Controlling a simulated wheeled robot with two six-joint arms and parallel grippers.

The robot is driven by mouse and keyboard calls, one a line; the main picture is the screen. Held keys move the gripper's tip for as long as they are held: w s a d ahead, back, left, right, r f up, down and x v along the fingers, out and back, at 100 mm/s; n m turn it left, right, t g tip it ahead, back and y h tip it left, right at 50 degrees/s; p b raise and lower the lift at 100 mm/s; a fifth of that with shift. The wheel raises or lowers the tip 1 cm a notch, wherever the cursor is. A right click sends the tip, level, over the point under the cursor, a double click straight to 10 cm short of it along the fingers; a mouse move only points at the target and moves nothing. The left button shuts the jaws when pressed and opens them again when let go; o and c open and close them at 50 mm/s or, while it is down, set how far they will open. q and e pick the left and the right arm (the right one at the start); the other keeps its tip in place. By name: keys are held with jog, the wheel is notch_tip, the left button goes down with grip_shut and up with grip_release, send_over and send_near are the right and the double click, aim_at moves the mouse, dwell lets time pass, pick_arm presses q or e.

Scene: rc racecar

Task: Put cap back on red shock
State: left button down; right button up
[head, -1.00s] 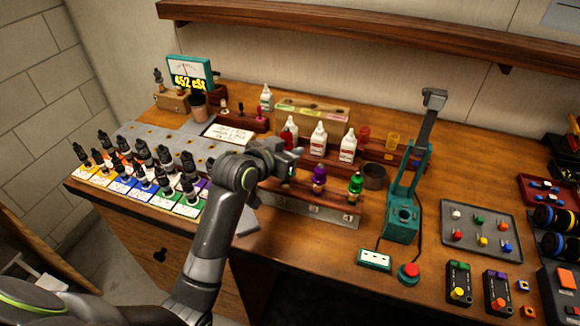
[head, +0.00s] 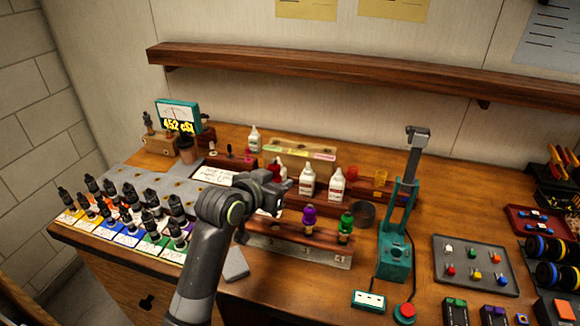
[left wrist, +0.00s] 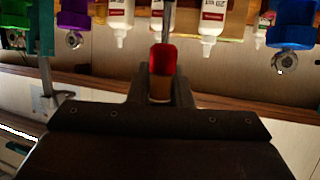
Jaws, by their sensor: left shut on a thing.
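My left gripper (head: 284,187) is over the left part of a low wooden stand (head: 300,247) on the bench. In the left wrist view its fingers (left wrist: 161,88) are shut on a small red part (left wrist: 162,58) with a tan lower section; I cannot tell whether it is the cap alone or joined to the shock. A purple-topped shock (head: 309,217) and a green-topped shock (head: 346,226) stand upright in the stand. A blue one (left wrist: 291,18) shows in the left wrist view. My arm hides the stand's left end in the head view. My right gripper is out of view.
White bottles (head: 307,182) and red and orange cups (head: 380,177) stand behind the stand. A dark round cup (head: 363,213) and a teal press (head: 396,250) are to the right. A grey tray (head: 470,284) lies further right.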

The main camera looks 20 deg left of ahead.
pick_arm(q)
jog(key=s+a+r+n+y, duration=0.2)
jog(key=s+r+n+y, duration=0.1)
jog(key=s+r, duration=0.6)
jog(key=shift+a+r+t+y, duration=0.35)
jog(key=shift+r+t+y, duration=0.1)
jog(key=shift+y, duration=0.15)
jog(key=s+d+f+m+g+h, duration=0.2)
jog(key=d+f+m+g+h, duration=0.2)
jog(key=f+m, duration=0.1)
jog(key=s+d+f+m+g+h, duration=0.2)
jog(key=d+f+m+g+h, duration=0.2)
jog(key=f, duration=0.3)
jog(key=s+d+f+m+g+h, duration=0.2)
jog(key=d+f+m+g+h, duration=0.2)
jog(key=d+f+m+h, duration=0.1)
jog(key=shift+s+d+f+m, duration=0.15)
jog(key=shift+d+f+m, duration=0.15)
jog(key=shift+f+m, duration=0.2)
jog(key=shift+s+d+f+m, duration=0.1)
jog(key=shift+d+f+m, duration=0.25)
jog(key=shift+f, duration=0.2)
jog(key=shift+s+d+f+m+g+h, duration=0.25)
jog(key=shift+f+m+g+h, duration=0.1)
jog(key=shift+f+m, duration=0.15)
